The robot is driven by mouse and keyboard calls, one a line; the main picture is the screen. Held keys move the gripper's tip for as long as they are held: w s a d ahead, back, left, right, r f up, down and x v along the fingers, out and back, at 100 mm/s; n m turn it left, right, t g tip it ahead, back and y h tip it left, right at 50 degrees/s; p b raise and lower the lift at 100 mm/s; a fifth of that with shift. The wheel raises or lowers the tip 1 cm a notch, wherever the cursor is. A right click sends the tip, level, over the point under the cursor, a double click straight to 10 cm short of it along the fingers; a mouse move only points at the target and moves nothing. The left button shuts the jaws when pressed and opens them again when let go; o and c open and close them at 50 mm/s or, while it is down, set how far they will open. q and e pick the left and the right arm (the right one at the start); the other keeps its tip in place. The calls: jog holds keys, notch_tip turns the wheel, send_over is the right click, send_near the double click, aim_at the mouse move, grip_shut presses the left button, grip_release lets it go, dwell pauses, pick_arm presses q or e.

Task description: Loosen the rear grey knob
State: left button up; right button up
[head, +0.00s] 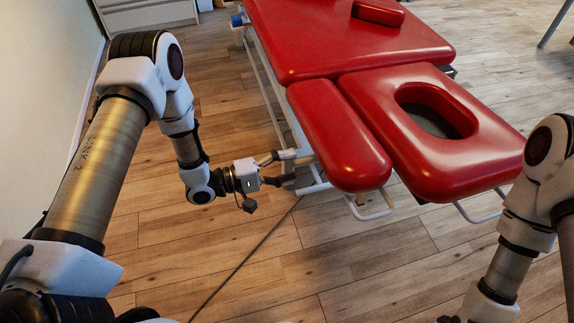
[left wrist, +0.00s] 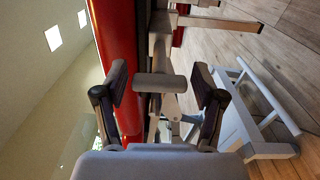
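A grey knob (left wrist: 160,82), shaped like a short bar in this view, shows in the left wrist view, with pale metal frame parts behind it. My left gripper (left wrist: 160,86) is open, with one dark finger on each side of the knob and a small gap to each. In the head view my left gripper (head: 287,168) is at the white frame under the near left end of the red couch (head: 350,135). The knob cannot be made out there. My right arm shows at the right edge of the head view; its gripper is out of the picture.
The couch's red padding (left wrist: 118,50) is close to the left finger in the left wrist view. White frame legs (left wrist: 245,120) stand to the right. A dark cable (head: 245,260) lies on the wooden floor. The floor in front of the couch is otherwise clear.

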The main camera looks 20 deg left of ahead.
dwell(0.3)
pick_arm(q)
jog(key=v, duration=1.2)
